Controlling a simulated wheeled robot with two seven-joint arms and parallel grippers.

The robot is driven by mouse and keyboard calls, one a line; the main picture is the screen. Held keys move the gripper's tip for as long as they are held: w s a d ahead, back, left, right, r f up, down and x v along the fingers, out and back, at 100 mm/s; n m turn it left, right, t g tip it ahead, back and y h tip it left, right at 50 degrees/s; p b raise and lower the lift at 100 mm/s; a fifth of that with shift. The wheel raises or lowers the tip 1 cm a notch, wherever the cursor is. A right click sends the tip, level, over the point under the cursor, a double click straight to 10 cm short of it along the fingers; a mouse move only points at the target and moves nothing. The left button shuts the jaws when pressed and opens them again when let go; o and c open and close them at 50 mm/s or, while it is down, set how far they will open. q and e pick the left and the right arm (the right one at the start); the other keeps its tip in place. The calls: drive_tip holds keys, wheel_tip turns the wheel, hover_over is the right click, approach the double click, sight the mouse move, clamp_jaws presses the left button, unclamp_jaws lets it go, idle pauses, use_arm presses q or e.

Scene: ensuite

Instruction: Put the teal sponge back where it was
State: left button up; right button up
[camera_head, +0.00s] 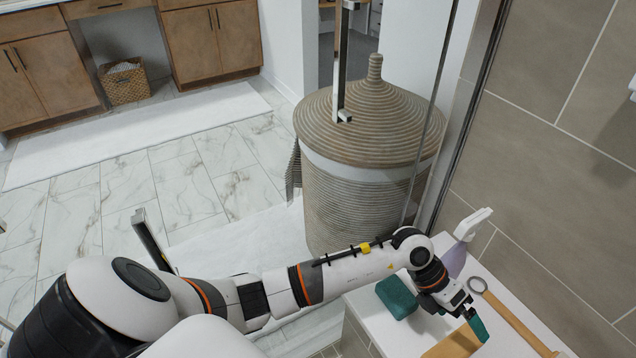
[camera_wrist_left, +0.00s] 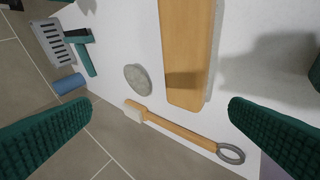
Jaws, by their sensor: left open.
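The teal sponge (camera_head: 397,297) lies on the white ledge (camera_head: 385,328), left of my left gripper in the head view. A dark teal piece at the right edge of the left wrist view (camera_wrist_left: 315,74) looks like part of it. My left gripper (camera_head: 468,316) is over the ledge, pointing down, open and empty. Its two green ribbed pads are wide apart in the left wrist view (camera_wrist_left: 155,128). My right gripper is not in view.
Beside the gripper are a wooden-handled brush with a ring (camera_head: 520,325), a wooden block-like piece (camera_wrist_left: 190,50), a grey round disc (camera_wrist_left: 137,79) and a lavender bottle (camera_head: 455,258). A tiled wall (camera_head: 560,180) stands right; a wicker hamper (camera_head: 355,200) stands behind glass.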

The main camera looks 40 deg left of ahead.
use_arm(q)
drive_tip(key=d+r+n+t+h, duration=0.4)
drive_tip(key=r+n+t+h, duration=0.35)
drive_tip(key=r, duration=0.45)
drive_tip(key=w+a+n+t+y, duration=0.2)
drive_tip(key=a+n+t+y, duration=0.8)
drive_tip(key=a+n+y, duration=0.75)
drive_tip(key=s+a+f+n+g, duration=0.3)
drive_tip(key=s+f+n+g, duration=0.1)
drive_tip(key=s+f+n, duration=0.15)
drive_tip(key=s+a+f+n+g, duration=0.4)
drive_tip(key=f+n, duration=0.1)
drive_tip(key=f, duration=0.2)
drive_tip(key=s+f+n+g+h, duration=0.1)
drive_tip(key=s+f+g, duration=0.2)
drive_tip(key=s, duration=0.4)
drive_tip(key=s+d+f+n+g, duration=0.1)
drive_tip(key=s+f+g, duration=0.3)
drive_tip(key=s, duration=0.3)
drive_tip(key=shift+s+d+g+h, duration=0.2)
drive_tip(key=shift+d+g+h, duration=0.1)
drive_tip(key=shift+g+h, duration=0.1)
